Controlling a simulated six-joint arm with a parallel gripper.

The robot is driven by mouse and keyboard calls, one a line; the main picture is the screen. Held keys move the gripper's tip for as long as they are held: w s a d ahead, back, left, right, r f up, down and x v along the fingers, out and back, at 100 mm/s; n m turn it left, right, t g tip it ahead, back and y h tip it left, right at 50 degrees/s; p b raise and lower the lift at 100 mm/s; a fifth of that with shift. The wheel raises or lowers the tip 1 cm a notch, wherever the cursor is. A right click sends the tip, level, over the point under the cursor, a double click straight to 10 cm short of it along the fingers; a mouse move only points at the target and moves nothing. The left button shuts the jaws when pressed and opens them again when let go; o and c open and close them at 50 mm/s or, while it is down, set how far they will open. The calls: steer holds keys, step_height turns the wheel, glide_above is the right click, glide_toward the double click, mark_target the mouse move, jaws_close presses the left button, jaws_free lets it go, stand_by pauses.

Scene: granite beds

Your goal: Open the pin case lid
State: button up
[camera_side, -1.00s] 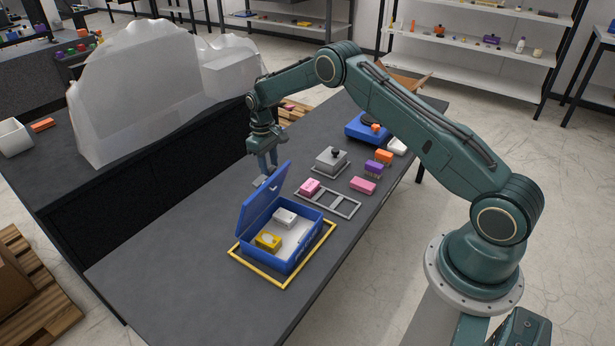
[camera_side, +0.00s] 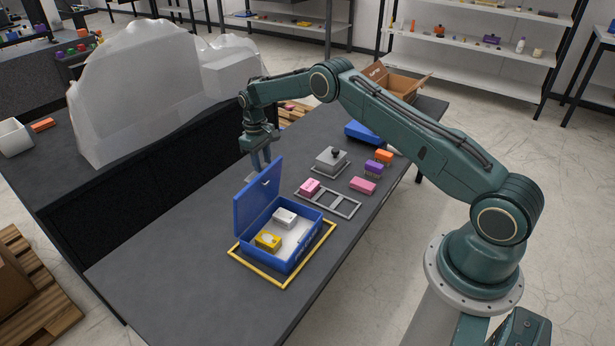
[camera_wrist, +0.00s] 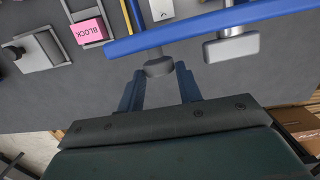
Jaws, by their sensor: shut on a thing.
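The blue pin case (camera_side: 298,250) stands inside a yellow frame on the dark bench. Its lid (camera_side: 256,200) is raised and stands nearly upright along the case's left side. A yellow block (camera_side: 267,241) and a white box (camera_side: 285,217) lie inside the case. My gripper (camera_side: 262,166) is behind the lid's upper edge, its fingertips partly hidden by the lid. In the wrist view the lid (camera_wrist: 190,30) shows edge-on as a blue bar. My gripper (camera_wrist: 160,82) has a grey knob (camera_wrist: 159,66) on the lid between its fingers and is shut on it.
The yellow frame (camera_side: 308,259) surrounds the case. A grey rack (camera_side: 343,207) holding a pink block (camera_side: 309,187) and a grey box with a black knob (camera_side: 332,159) are to the right. Another pink block (camera_side: 362,186) lies nearby. The bench front is clear.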

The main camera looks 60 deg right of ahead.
steer(key=shift+w+a+f, duration=0.1)
steer(key=shift+w+f, duration=0.05)
steer(key=shift+w, duration=0.3)
steer(key=shift+w+a+f, duration=0.1)
steer(key=shift+w+f, duration=0.15)
steer(key=shift+w, duration=0.35)
steer(key=shift+w+f, duration=0.2)
steer(key=shift+w, duration=0.4)
steer(key=o, duration=0.8)
steer(key=shift+o, duration=0.2)
steer(key=shift+r, duration=0.25)
steer(key=shift+w+r, duration=0.2)
steer(key=shift+r, duration=2.1)
